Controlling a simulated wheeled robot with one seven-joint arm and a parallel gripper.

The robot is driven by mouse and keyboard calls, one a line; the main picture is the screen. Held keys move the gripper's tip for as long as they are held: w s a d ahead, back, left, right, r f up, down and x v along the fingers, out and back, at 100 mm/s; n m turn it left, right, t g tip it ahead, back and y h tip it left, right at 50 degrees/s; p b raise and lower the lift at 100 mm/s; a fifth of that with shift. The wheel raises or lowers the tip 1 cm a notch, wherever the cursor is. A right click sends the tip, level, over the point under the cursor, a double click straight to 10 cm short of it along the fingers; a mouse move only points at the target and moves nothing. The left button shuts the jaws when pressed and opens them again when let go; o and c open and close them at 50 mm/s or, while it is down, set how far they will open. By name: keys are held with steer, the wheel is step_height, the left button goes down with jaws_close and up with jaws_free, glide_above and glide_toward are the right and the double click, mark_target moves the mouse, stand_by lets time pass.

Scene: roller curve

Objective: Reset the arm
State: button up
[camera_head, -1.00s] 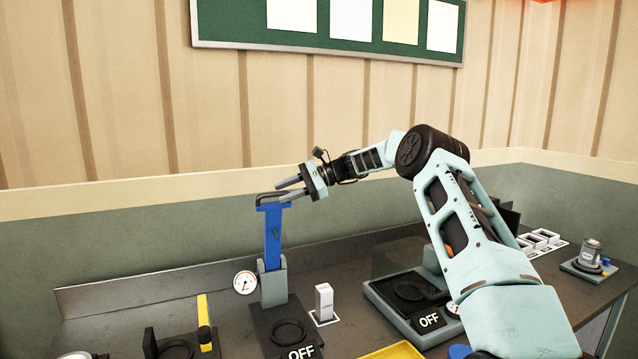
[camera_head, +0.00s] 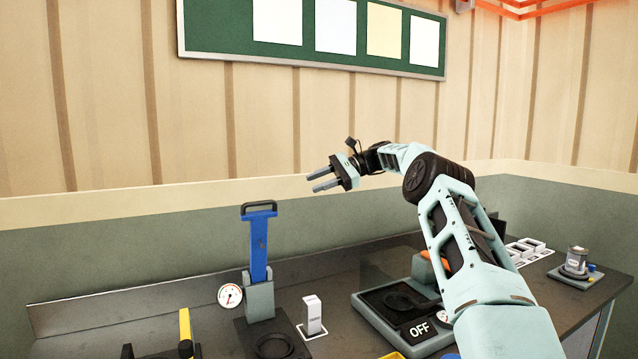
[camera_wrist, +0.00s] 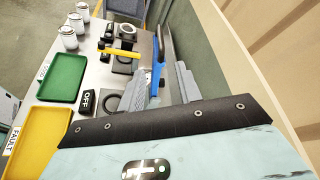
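My gripper (camera_head: 322,181) is raised above the back of the bench, to the right of the blue lever (camera_head: 259,245) and apart from it. Its two fingers are spread with nothing visible between them. In the wrist view my gripper's fingers (camera_wrist: 158,92) also stand apart, and the blue lever (camera_wrist: 157,70) shows beyond them. The lever stands upright in a grey base with a black handle loop on top. My arm reaches in from the lower right.
A round gauge (camera_head: 230,296) is beside the lever. A white block (camera_head: 312,314) and a machine marked OFF (camera_head: 408,331) stand to the right. A yellow lever (camera_head: 186,328) is at left. Green (camera_wrist: 64,78) and yellow (camera_wrist: 38,138) trays lie on the bench.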

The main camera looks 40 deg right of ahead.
stand_by(0.4)
